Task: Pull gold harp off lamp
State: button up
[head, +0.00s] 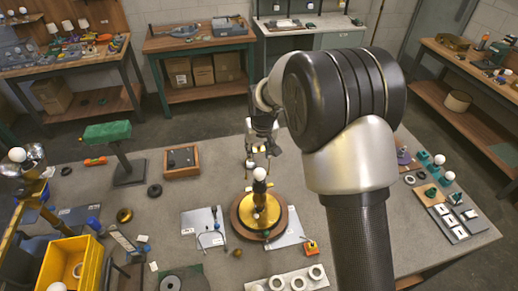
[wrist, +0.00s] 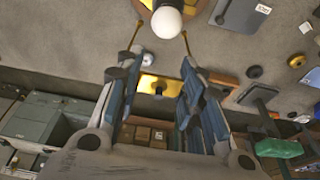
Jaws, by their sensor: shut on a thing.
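The lamp stands on the grey table with a round wooden base (head: 278,222), a brass body (head: 260,203) and a white bulb (head: 260,173) on top. My gripper (head: 260,153) is above the bulb, pointing down. In the wrist view, my gripper (wrist: 160,65) has its blue-padded fingers shut on the gold harp (wrist: 186,43). Thin gold harp legs extend past the fingertips on both sides of the bulb (wrist: 167,21). The fingers hide much of the harp. I cannot tell whether its lower ends touch the lamp.
A green-topped stand (head: 108,132) and a wooden tray (head: 181,162) are at the left. A yellow bin (head: 72,262) is at front left. Grey plates (head: 203,224) lie beside the lamp base. White rings (head: 297,281) are in front. Several small parts lie at the right.

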jog(key=shift+w+a+r+g+p, duration=0.1)
jog(key=shift+w+g+p, duration=0.35)
jog(key=shift+p, duration=0.7)
jog(key=shift+w+a+r+g+p, duration=0.1)
jog(key=shift+w+g+p, duration=0.15)
jog(key=shift+w+p, duration=0.6)
jog(key=shift+s+d+b, duration=0.2)
jog(key=shift+s+b, duration=0.05)
jog(key=shift+s, duration=0.8)
jog(key=shift+s+d+b, duration=0.2)
jog(key=shift+s+b, duration=0.05)
jog(key=shift+s, duration=0.75)
jog(key=shift+r+p, duration=1.5)
jog(key=shift+r, duration=0.95)
jog(key=shift+r+p, duration=1.5)
jog(key=shift+r, duration=1.1)
jog(key=shift+r+p, duration=1)
jog(key=shift+r, duration=0.75)
